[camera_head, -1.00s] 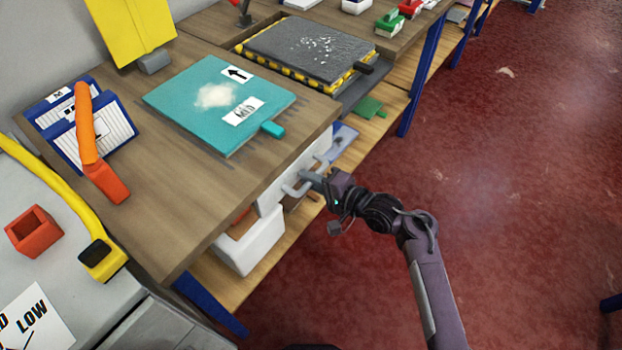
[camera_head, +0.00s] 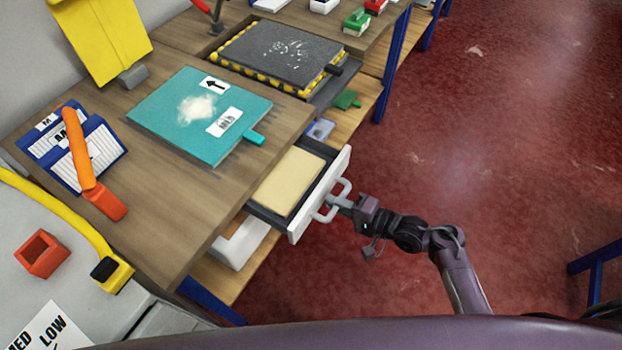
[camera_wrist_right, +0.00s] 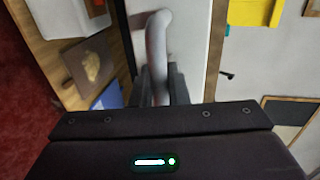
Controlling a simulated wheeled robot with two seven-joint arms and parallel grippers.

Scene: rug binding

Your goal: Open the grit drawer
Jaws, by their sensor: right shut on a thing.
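The grit drawer (camera_head: 320,195) stands out from under the wooden bench top, with a white front and dark side walls. A flat pale tan content (camera_head: 288,181) fills what shows of its inside. My right gripper (camera_head: 340,203) is shut on the drawer's grey handle (camera_head: 325,213), in front of the white front. In the right wrist view, the handle (camera_wrist_right: 158,50) runs between the two dark fingers (camera_wrist_right: 160,88). My left gripper is not in view.
A white bin (camera_head: 240,243) sits on the shelf below the drawer.

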